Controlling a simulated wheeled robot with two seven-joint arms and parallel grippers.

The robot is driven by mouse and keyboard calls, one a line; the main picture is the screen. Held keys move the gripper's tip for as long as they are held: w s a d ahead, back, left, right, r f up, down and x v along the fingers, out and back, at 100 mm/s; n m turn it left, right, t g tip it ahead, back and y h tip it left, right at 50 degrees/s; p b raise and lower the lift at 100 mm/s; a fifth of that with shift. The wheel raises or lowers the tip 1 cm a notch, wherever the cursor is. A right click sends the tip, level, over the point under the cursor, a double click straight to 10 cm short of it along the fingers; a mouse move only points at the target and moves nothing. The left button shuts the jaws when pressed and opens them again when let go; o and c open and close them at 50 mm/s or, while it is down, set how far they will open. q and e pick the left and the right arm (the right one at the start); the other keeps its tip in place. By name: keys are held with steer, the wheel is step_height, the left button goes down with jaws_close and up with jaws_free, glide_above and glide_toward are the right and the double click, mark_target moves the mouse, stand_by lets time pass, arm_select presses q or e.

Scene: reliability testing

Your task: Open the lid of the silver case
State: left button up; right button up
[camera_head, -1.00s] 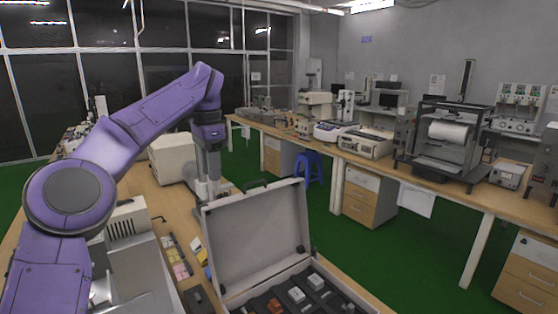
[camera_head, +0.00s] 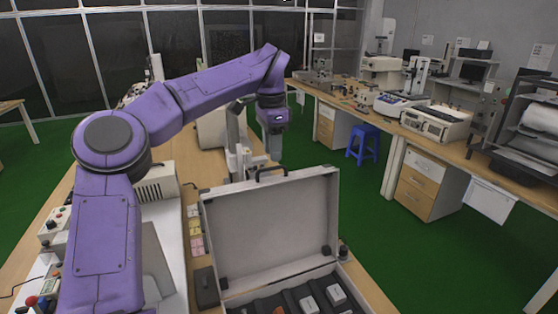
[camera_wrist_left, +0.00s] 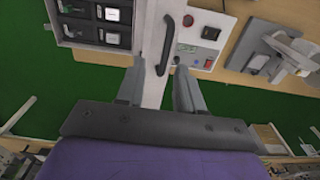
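The silver case stands on the wooden bench with its lid (camera_head: 270,230) up, near upright, its pale lining facing me in the head view. The case base (camera_head: 345,275) holds dark compartments with small parts, partly cut off by the frame. A dark handle (camera_head: 262,172) sits on the lid's top edge; it also shows in the left wrist view (camera_wrist_left: 166,45). My left gripper (camera_head: 274,156) hangs just behind and above the lid near the handle. In the left wrist view its fingers (camera_wrist_left: 160,70) are apart, with the lid's edge between them; contact is unclear. My right gripper is not visible.
A panel with a red button (camera_wrist_left: 211,33) lies beside the case in the left wrist view. Yellow and pink blocks (camera_head: 196,235) lie left of the case. A blue stool (camera_head: 363,143) stands on the green floor, and another bench with instruments runs along the right.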

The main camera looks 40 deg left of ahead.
mark_target(278, 167)
arm_select(q)
steer(key=shift+s+f, duration=0.15)
steer(key=shift+f, duration=0.35)
steer(key=shift+s+f, duration=0.15)
steer(key=shift+f, duration=0.35)
steer(key=w+f, duration=0.2)
steer(key=w, duration=0.2)
steer(key=shift+d+f, duration=0.1)
steer(key=shift+f, duration=0.3)
steer(key=shift+s+r, duration=0.45)
steer(key=shift+s, duration=0.5)
jaws_close()
steer(key=shift+w, duration=0.1)
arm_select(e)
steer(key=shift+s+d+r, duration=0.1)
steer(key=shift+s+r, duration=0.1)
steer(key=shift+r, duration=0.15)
arm_select(q)
steer(key=shift+f, duration=0.1)
